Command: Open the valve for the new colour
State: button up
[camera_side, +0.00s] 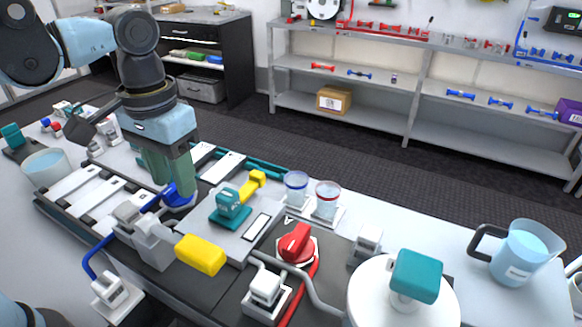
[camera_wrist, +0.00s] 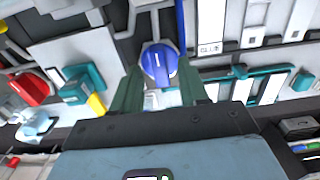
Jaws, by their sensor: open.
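The blue valve knob (camera_side: 180,197) sits low on the bench panel, at the end of a blue hose. It also shows in the wrist view (camera_wrist: 158,65), with a white mark on its face and a BLUE label nearby. My gripper (camera_side: 168,180) points down over it. In the wrist view its two green fingers (camera_wrist: 158,80) are apart, one on each side of the knob; I cannot tell whether they touch it. The red valve knob (camera_side: 296,243) is to the right on its own mount, with a red hose, and is at the left in the wrist view (camera_wrist: 33,88).
A teal handle (camera_side: 231,206), a yellow block (camera_side: 200,254) and a yellow lever (camera_side: 253,184) stand near the knobs. Cups with a blue rim (camera_side: 296,188) and a red rim (camera_side: 327,199) stand behind. A jug (camera_side: 522,254) is far right, past a teal-topped white disc (camera_side: 375,300).

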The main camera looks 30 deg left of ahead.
jog(key=shift+f, duration=0.45)
grip_shut()
